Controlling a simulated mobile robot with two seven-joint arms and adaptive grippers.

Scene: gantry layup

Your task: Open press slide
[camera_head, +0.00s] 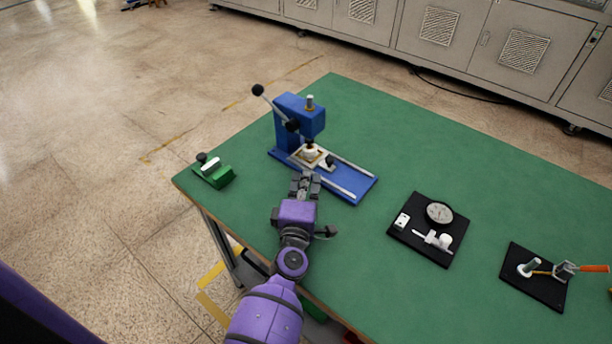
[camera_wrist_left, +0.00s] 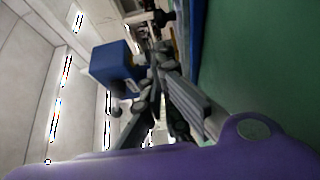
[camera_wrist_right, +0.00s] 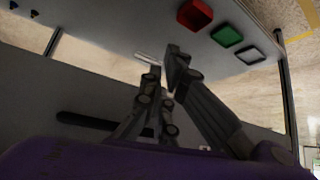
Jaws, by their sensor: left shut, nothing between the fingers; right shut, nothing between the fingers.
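The blue press (camera_head: 297,118) stands on the green table, with a lever ending in a black ball knob (camera_head: 258,90) at its upper left. Its slide (camera_head: 311,157), a light plate with a white round part, sits under the ram, on rails along the blue base (camera_head: 350,183). A small dark knob shows at the slide's front. My left gripper (camera_head: 304,181) is shut and empty, just in front of the base, its tips close to the slide; contact cannot be told. The press also shows in the left wrist view (camera_wrist_left: 112,66). My right gripper (camera_wrist_right: 160,72) is shut and empty beneath the table.
A green clamp-like fixture (camera_head: 218,176) stands at the table's left corner. A black board with a dial gauge (camera_head: 437,212) and another black board with an orange-handled tool (camera_head: 547,277) lie to the right. Red and green bins (camera_wrist_right: 195,14) show in the right wrist view.

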